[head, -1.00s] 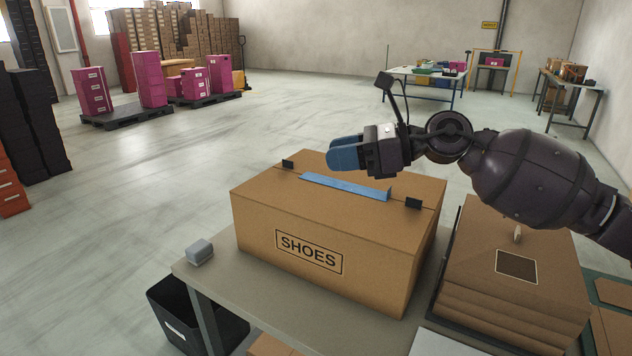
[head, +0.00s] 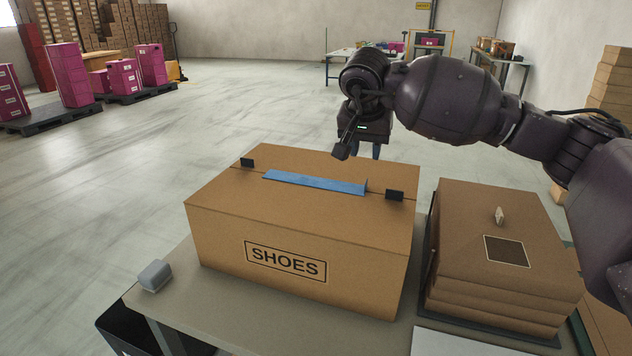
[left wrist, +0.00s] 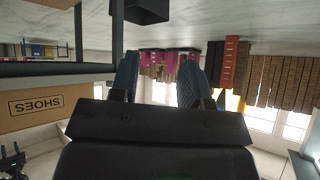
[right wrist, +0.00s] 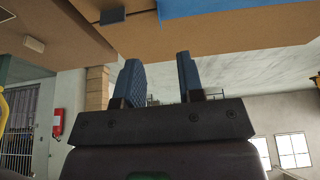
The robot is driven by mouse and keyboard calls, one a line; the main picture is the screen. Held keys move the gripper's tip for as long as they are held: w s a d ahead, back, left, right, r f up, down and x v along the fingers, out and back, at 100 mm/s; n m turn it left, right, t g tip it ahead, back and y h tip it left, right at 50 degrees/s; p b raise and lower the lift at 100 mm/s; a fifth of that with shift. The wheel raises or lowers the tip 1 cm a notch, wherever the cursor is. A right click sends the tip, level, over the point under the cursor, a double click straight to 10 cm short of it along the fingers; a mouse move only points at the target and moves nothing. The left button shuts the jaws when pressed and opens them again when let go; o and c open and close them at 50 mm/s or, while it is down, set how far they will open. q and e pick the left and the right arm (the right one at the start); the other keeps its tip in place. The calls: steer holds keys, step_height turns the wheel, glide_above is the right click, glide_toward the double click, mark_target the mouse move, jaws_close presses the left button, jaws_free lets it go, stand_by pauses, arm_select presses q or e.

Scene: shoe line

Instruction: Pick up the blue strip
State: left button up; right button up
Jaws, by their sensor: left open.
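The blue strip (head: 315,182) lies along the lid seam of a closed cardboard shoe box (head: 230,240) marked SHOES. Its right end is bent up slightly. My right gripper (head: 375,151) points down at the box's back right edge, apart from the strip; its fingers are mostly hidden behind the wrist in the head view. In the right wrist view its two blue fingers (right wrist: 159,76) stand apart with nothing between them, and part of the blue strip (right wrist: 210,8) shows at the top. My left gripper (left wrist: 156,80) is open and empty; the box (left wrist: 45,107) shows to its left.
Two dark clips (head: 395,196) (head: 247,162) stand at the ends of the lid seam. A stack of flat cardboard (head: 470,210) with a tag stands close to the box's right. A small grey block (head: 154,276) lies on the table's (head: 215,305) left corner.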

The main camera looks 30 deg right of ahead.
steer(key=b, duration=0.1)
glide_above(366, 181)
steer(key=s+a, duration=0.2)
steer(key=f, duration=0.4)
steer(key=shift+w+f, duration=0.25)
steer(key=shift+f, duration=0.15)
steer(key=shift+w+d+f, duration=0.15)
steer(key=shift+f, duration=0.2)
steer(key=shift+d+f, duration=0.1)
steer(key=shift+f, duration=0.1)
steer(key=b+x, duration=0.1)
steer(key=x, duration=0.2)
steer(key=shift+d+f, duration=0.15)
steer(key=shift+f, duration=0.1)
steer(key=shift+w+d+f, duration=0.15)
steer(key=shift+f, duration=0.2)
steer(key=shift+r, duration=0.1)
jaws_close()
arm_select(q)
steer(key=shift+w+d+f, duration=0.1)
steer(key=shift+w+f, duration=0.25)
steer(key=shift+f, duration=0.35)
